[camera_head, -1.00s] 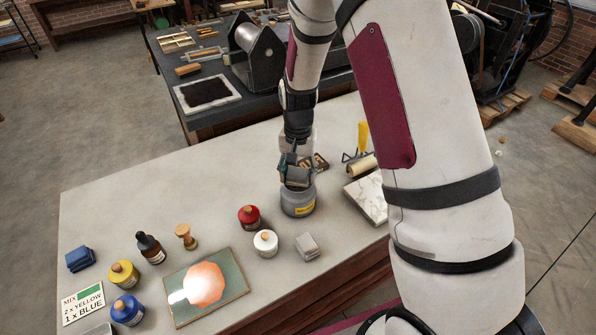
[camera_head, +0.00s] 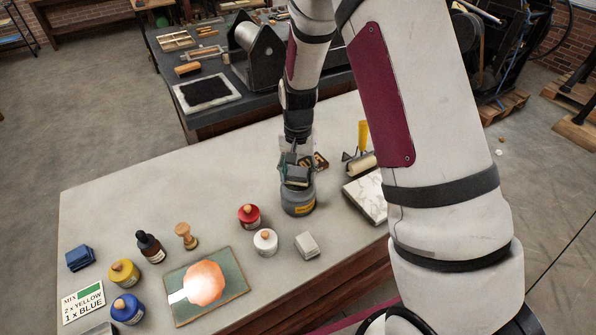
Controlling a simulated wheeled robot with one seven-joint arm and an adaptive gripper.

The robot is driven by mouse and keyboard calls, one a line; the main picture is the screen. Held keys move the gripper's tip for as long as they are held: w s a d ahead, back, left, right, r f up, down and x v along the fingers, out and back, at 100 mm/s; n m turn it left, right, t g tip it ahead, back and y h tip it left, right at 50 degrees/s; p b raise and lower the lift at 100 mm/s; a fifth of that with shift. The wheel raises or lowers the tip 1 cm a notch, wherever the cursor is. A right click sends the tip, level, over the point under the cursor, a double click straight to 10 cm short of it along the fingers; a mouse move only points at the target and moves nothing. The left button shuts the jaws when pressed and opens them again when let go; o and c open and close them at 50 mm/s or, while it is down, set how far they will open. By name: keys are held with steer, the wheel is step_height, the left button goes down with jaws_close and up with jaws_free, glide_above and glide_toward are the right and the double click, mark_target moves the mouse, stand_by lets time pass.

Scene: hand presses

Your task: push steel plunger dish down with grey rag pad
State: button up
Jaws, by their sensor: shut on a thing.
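The grey plunger can (camera_head: 298,201) with a yellow label stands upright near the table's right part. My gripper (camera_head: 296,168) points straight down over the can and is shut on the grey rag pad (camera_head: 296,181). The pad sits at the can's top and appears to touch it. The steel dish on the can is hidden under the pad and gripper, so I cannot tell how far down it is.
A red-lidded jar (camera_head: 249,216), a white jar (camera_head: 265,242) and a light grey block (camera_head: 307,245) stand in front of the can. A marble slab (camera_head: 367,197) and a yellow-handled roller (camera_head: 360,160) lie to its right. The table's left middle (camera_head: 150,200) is clear.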

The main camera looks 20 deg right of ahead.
stand_by(0.3)
steer(key=shift+r+p, duration=1.15)
steer(key=shift+r, duration=2.35)
